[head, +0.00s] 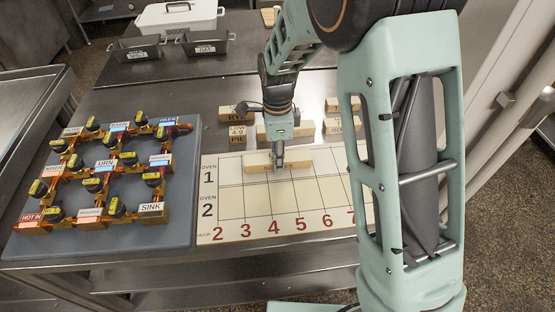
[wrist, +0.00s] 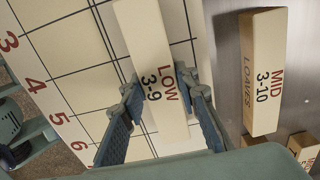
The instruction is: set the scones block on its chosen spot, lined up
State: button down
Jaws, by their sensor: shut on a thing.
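A long cream wooden block (wrist: 172,115) with LOW 3-9 on its top is between the fingers of my gripper (wrist: 160,92). In the head view my gripper (head: 278,164) is shut on this block (head: 252,168), whose front lettering is too small to read; I take it as the scones block. It is over the Oven 1 row of the white schedule board (head: 235,216), lengthwise along the row, around the hour 3 to 5 columns. Whether it touches the board or is slightly above it, I cannot tell. Its edges look roughly parallel to the grid lines in the wrist view.
A LOAVES block (wrist: 265,75) marked MID 3-10 stands behind the board. Several smaller labelled blocks stand beside it, including PIE (head: 238,139). A grey panel (head: 110,236) with pipes and valves lies left of the board. Dark bins (head: 136,49) are at the back.

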jog(key=shift+f, duration=0.15)
jog(key=c, duration=1.5)
grip_release()
notch_tip(320, 180, up, 12)
jog(key=shift+r, duration=0.25)
